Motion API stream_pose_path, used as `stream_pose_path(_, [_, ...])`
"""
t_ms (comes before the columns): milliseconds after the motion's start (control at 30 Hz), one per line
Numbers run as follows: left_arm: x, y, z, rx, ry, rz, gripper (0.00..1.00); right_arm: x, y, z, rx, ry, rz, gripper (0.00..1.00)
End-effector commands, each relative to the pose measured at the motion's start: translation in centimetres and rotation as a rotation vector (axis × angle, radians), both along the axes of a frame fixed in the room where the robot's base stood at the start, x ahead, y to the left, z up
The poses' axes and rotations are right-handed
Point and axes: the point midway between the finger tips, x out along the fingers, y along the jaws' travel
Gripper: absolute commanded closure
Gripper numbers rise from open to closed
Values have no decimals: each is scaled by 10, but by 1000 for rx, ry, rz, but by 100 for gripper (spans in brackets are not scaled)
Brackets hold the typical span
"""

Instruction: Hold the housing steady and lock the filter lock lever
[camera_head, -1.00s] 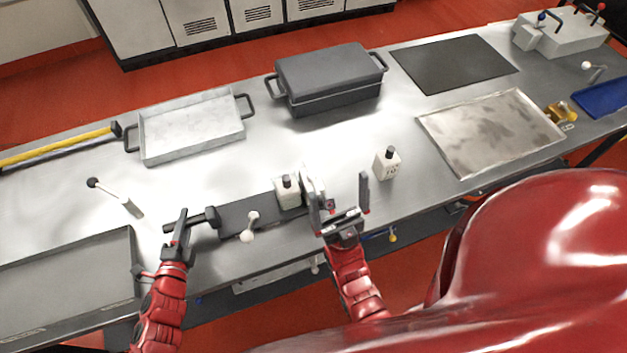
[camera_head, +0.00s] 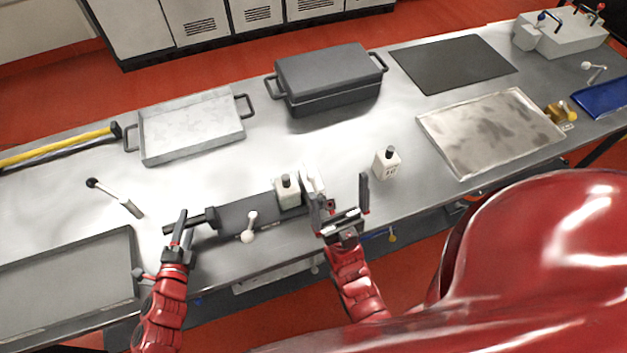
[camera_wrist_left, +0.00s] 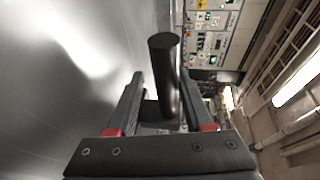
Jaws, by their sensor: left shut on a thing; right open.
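A dark grey housing (camera_head: 232,217) lies low on the bench in the head view, with a black bar handle (camera_head: 207,218) at its left end. A white lever with a round white knob (camera_head: 249,233) shows at its front edge. A white block with a black cap (camera_head: 287,190) is at its right end, beside a pale part (camera_head: 313,180) partly hidden by my right gripper. My left gripper (camera_head: 181,223) is shut on the handle, whose dark cylinder (camera_wrist_left: 164,75) sits between its fingers in the left wrist view. My right gripper (camera_head: 339,200) is open, its left finger near the pale part.
A second white block with a black cap (camera_head: 387,163) stands right of my right gripper. A black-knobbed lever (camera_head: 116,198) and an empty grey tray (camera_head: 80,262) are at the left. A shallow pan (camera_head: 190,128), a lidded dark box (camera_head: 330,80) and a metal tray (camera_head: 490,132) lie further back.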

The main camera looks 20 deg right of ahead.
Motion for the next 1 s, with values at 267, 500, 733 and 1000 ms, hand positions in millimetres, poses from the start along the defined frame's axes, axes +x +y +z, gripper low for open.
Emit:
stream_pose_path(267, [1, 1, 1, -2, -3, 2, 33, 0, 0, 0, 0, 0, 0, 0])
stream_pose_path(500, [-4, 4, 3, 3, -6, 3, 33, 0, 0, -1, 0, 0, 0, 0])
stream_pose_path(733, [-38, 16, 9, 1, -4, 7, 33, 0, 0, -4, 0, 0, 0, 0])
stream_pose_path(1000, [-84, 30, 18, -1, 0, 7, 33, 0, 0, 1, 0, 0, 0, 0])
